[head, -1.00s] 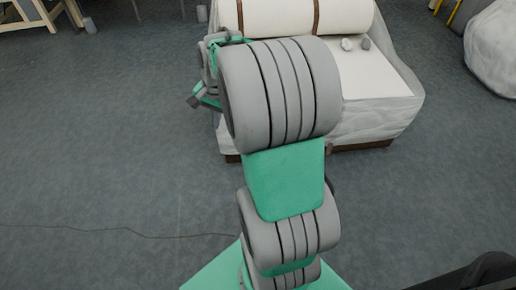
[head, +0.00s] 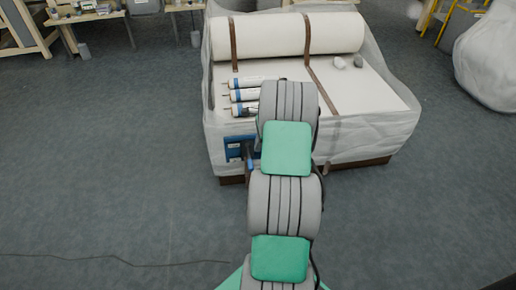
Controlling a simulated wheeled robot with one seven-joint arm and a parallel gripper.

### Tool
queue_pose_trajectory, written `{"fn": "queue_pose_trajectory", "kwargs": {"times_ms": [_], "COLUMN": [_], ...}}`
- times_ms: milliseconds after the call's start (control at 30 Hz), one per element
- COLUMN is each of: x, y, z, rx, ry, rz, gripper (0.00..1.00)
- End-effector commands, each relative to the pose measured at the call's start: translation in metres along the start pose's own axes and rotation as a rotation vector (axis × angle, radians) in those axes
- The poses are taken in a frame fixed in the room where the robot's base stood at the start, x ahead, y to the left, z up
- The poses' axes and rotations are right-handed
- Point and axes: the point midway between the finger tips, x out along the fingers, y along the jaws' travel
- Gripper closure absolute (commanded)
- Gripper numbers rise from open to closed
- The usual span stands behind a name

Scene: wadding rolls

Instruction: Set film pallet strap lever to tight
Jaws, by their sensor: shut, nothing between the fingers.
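The film pallet (head: 370,141) is a pale block wrapped in clear film on a brown base, ahead of my arm. Two brown straps (head: 322,92) run over the large cream roll (head: 270,36) on it. A blue fitting (head: 233,141) is on the pallet's near face, left of my arm. A small dark and blue lever-like part hangs at it, partly behind my arm; its setting is too small to tell. My gripper is hidden behind my own arm links, which reach up to the pallet's near left side.
Several white tubes with blue bands (head: 247,95) lie on the pallet top at left. A wrapped bundle (head: 490,60) stands far right. A workbench (head: 90,17) stands back left.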

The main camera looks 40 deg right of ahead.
Motion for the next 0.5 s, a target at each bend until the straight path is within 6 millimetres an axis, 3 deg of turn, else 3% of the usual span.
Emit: {"fn": "queue_pose_trajectory", "kwargs": {"times_ms": [33, 300, 500], "x": [0.017, 0.077, 0.104], "y": [0.001, 0.002, 0.0], "z": [-0.001, -0.001, 0.0], "rx": [-0.001, -0.001, -0.001], "ry": [-0.001, 0.0, 0.0], "rz": [0.002, 0.003, 0.0], "gripper": [1.0, 1.0, 1.0]}}
